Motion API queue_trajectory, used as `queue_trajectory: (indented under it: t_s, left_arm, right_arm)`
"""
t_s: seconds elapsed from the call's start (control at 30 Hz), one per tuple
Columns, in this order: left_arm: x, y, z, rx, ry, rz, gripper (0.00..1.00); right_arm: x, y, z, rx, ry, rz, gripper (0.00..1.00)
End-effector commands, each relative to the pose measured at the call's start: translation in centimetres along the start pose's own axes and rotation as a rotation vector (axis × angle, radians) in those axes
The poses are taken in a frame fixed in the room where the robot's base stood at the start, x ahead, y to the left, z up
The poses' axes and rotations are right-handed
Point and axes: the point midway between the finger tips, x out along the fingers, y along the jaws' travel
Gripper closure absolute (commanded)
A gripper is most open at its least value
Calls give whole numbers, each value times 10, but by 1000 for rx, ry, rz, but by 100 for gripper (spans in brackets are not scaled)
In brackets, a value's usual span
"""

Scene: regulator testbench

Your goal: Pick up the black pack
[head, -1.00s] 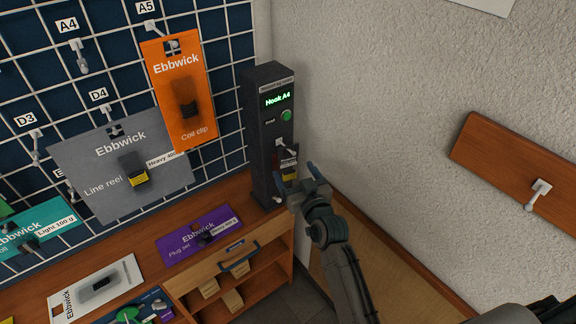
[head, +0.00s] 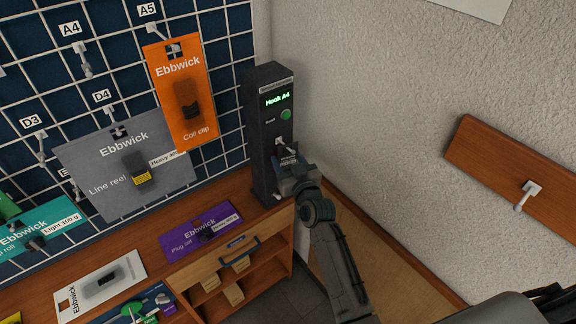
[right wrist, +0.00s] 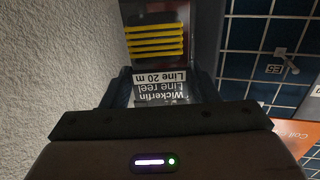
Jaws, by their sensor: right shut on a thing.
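The black pack (head: 288,159) hangs at the hook on the front of the dark testing post, mostly hidden by my right gripper in the head view. In the right wrist view the pack (right wrist: 157,77) shows a "Wickerlin Line reel Line 20 m" label, upside down, and a reel with yellow bands. My right gripper (head: 294,180) is shut on the pack's label end, with a finger on each side in the right wrist view (right wrist: 161,88). My left gripper is not in view.
The dark post (head: 268,130) has a green display reading "Hook A4" and a green button. Hook A4 (head: 85,68) on the grid wall is empty. Grey (head: 90,165) and orange (head: 200,130) packs hang nearby. A purple pack (head: 185,236) lies on the wooden bench.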

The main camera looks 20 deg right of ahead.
Motion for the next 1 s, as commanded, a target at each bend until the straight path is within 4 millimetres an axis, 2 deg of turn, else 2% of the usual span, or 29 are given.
queue_trajectory:
  t_s: [0.23,0.43,0.67,1.0]
  left_arm:
    - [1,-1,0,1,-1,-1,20]
    - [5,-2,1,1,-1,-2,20]
    - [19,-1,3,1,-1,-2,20]
    - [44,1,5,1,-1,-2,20]
  right_arm:
    - [0,0,-2,0,0,0,70]
    - [-2,0,-14,-1,1,0,70]
    - [-46,0,-10,1,-2,0,70]
    - [-136,0,-10,0,-2,0,70]
